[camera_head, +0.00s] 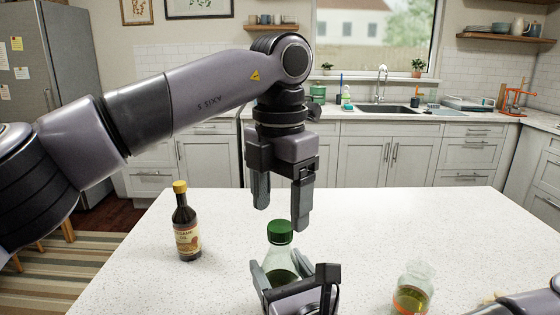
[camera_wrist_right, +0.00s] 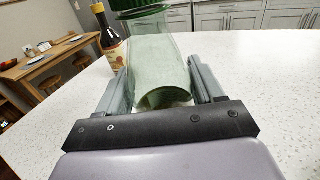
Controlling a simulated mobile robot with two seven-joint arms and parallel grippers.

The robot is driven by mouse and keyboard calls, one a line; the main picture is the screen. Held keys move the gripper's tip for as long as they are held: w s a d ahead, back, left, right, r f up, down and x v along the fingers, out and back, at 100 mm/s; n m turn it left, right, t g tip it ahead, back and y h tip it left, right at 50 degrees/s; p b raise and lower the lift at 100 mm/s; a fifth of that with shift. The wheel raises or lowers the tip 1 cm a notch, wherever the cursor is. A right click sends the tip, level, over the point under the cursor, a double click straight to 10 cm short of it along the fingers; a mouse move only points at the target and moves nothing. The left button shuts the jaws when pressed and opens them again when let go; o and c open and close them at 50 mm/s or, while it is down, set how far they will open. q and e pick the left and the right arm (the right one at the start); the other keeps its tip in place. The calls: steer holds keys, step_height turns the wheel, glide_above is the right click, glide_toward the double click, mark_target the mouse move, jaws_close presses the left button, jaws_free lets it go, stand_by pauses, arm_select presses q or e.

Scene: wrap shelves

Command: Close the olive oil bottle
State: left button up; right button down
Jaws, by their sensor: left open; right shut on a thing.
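The olive oil bottle (camera_head: 281,262) is green glass and stands upright near the front middle of the counter. A dark green cap (camera_head: 280,231) sits at its top; I cannot tell whether it is tightened. My right gripper (camera_head: 282,277) is shut on the bottle's body, with a finger on each side. The right wrist view shows the bottle's green glass (camera_wrist_right: 160,65) between the fingers (camera_wrist_right: 158,88). My left gripper (camera_head: 282,207) points down just above the cap. It is open and empty, its fingers apart and not visibly touching the cap.
A dark bottle with a yellow cap (camera_head: 187,228) stands to the left on the white counter (camera_head: 380,225). A glass jar with yellow-green liquid (camera_head: 411,296) stands to the right. The counter behind the bottle is clear. A sink (camera_head: 388,109) is at the back.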

arm_select(q)
step_height(320, 180, up, 9)
stand_by(0.5)
steer(key=shift+r, duration=0.1)
arm_select(e)
steer(key=shift+c, duration=0.3)
jaws_free()
arm_select(q)
steer(key=shift+f+b, duration=0.5)
arm_select(e)
steer(key=v, duration=0.7)
arm_select(q)
steer(key=shift+f, duration=0.1)
